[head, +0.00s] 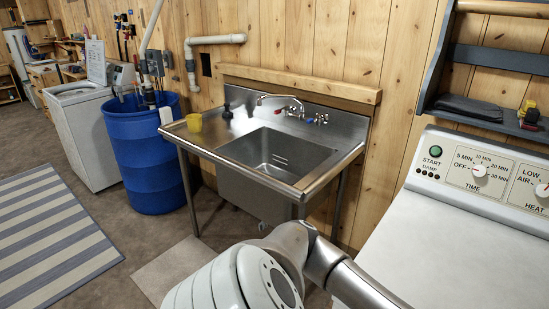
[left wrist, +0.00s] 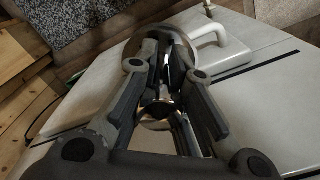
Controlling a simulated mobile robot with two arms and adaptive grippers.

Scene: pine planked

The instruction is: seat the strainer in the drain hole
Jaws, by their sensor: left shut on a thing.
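The steel sink (head: 190,141) stands against the pine wall in the head view. Its basin (head: 270,150) is open and looks empty from here; the front rim hides part of its floor, and I cannot make out the drain hole. In the left wrist view my left gripper (left wrist: 166,70) is shut on a round, shiny metal piece, apparently the strainer (left wrist: 178,36). Its curved rim shows beyond the fingertips, and the fingers hide much of it. The left gripper does not show in the head view. My right gripper is in neither view.
The faucet (head: 276,98) reaches over the basin's back. A blue barrel (head: 147,155) stands left of the sink. A white appliance (head: 460,235) fills the right; a shelf (head: 490,115) hangs above.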

